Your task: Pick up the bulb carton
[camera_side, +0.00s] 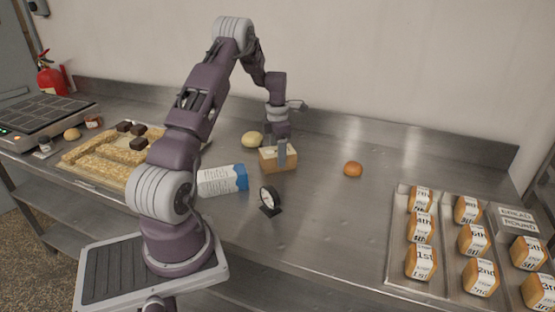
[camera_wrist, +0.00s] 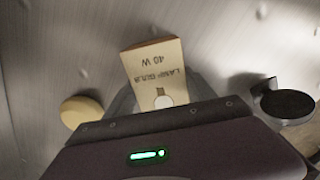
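The bulb carton (camera_side: 270,163) is a small cream and tan box on the steel counter. In the wrist view the carton (camera_wrist: 154,62) shows the print "LAMP BULB 40 W" and a small bulb picture. My gripper (camera_side: 283,156) points down at the carton, with a finger in front of its near face. In the wrist view the fingers of my gripper (camera_wrist: 160,90) lie on either side of the carton. Whether they press on it cannot be told. The carton's lower end is hidden behind my gripper in the wrist view.
A pale roll (camera_side: 251,139) is just behind the carton, a blue and white packet (camera_side: 222,180) to its left, a black dial (camera_side: 268,198) in front. A brown bun (camera_side: 353,169) lies right. Trays of labelled loaves (camera_side: 420,262) fill the far right; a pastry tray (camera_side: 75,172) stands left.

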